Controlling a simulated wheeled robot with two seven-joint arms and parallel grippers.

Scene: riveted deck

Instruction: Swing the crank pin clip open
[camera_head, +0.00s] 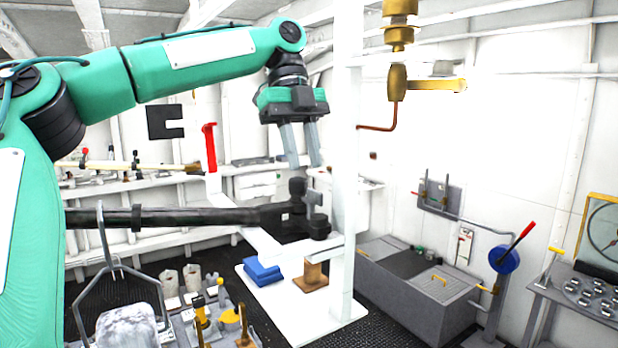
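My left gripper (304,165) hangs from the green arm at upper centre, its two grey fingers pointing down. The fingers are apart with nothing visible between them. Below the fingertips, a black bar (180,216) runs in from the left to a black end block with a dark upright knob (297,189). A small grey upright piece (315,206) stands beside the knob; it may be the crank pin clip, but it is too small to tell its position. The fingertips look a little above these parts and apart from them. My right gripper is not in view.
A white post (347,120) rises just right of the gripper. A red handle (211,147) stands to the left. A brass fitting (398,84) hangs at upper right.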

